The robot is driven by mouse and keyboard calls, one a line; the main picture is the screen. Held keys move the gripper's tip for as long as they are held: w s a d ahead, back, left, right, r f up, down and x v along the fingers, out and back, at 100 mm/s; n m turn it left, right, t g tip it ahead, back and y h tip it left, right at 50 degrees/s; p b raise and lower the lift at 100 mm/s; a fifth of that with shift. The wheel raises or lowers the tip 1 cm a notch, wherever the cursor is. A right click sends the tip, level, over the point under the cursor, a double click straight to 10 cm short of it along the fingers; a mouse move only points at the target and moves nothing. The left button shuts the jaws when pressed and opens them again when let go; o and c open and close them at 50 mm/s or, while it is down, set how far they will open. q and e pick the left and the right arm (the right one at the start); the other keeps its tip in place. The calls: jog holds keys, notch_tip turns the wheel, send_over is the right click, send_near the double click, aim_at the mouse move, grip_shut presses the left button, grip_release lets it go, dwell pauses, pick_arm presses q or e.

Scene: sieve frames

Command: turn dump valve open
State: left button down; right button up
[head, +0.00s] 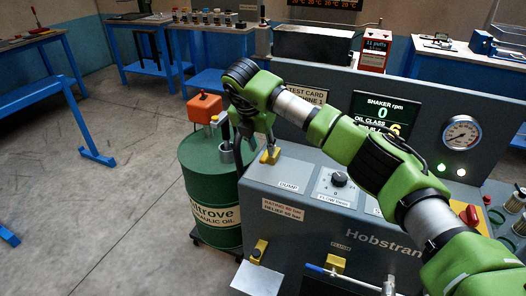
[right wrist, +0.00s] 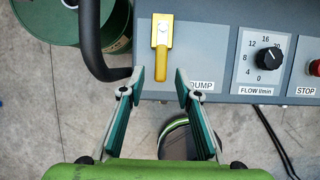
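The dump valve has a yellow lever (right wrist: 163,62) at the left end of the grey panel, beside the DUMP label (right wrist: 202,86). In the head view the yellow valve (head: 270,156) sits at the panel's left corner, partly behind my right gripper (head: 248,140). In the right wrist view my right gripper (right wrist: 160,78) is open, with one fingertip on each side of the lever's lower end in the picture. I see gaps on both sides; I cannot tell the height between fingertips and lever. My left gripper is not in view.
A black curved hose (right wrist: 90,45) runs close to the left finger. The flow knob (head: 339,179) is right of the valve.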

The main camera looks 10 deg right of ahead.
jog(key=v, duration=0.8)
jog(key=shift+r, duration=0.2)
jog(key=shift+s, duration=0.15)
